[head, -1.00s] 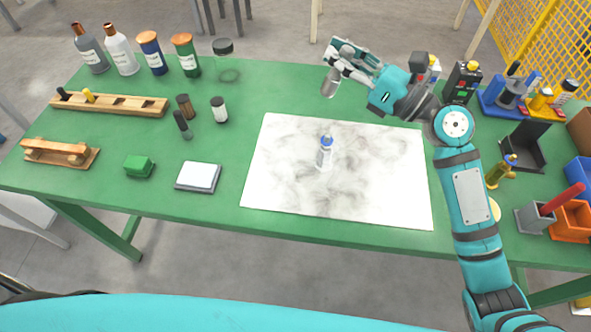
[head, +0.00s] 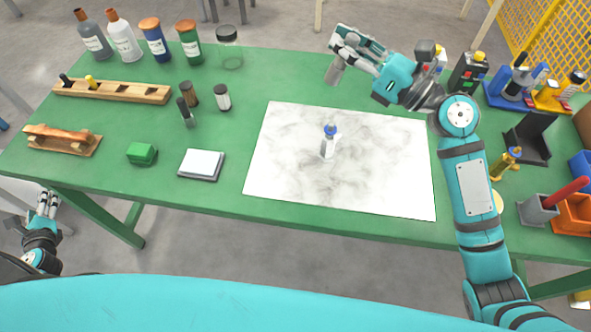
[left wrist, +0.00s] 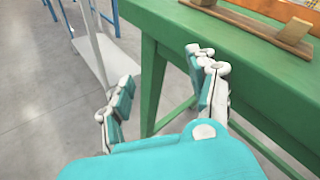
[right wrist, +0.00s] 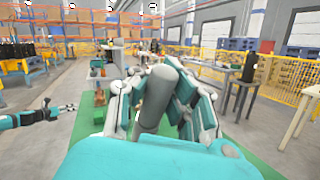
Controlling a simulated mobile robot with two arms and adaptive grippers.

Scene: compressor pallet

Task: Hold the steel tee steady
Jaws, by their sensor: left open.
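My right gripper (head: 352,50) is shut on a grey metal cylindrical piece, apparently the steel tee (head: 335,72), and holds it above the back of the green table. In the right wrist view the grey piece (right wrist: 156,98) stands between the fingers of the gripper (right wrist: 160,110); its side branch cannot be made out. My left gripper (head: 46,205) is open and empty, low at the left, beyond the table's front edge. In the left wrist view its fingers (left wrist: 160,95) are spread beside the green table leg.
A small blue-capped bottle (head: 328,142) stands on a white marbled sheet (head: 385,185). Several bottles (head: 155,42), a wooden rack (head: 115,91), a green block (head: 141,153) and a white-topped pad (head: 201,163) are left of it. Bins and tools crowd the right end.

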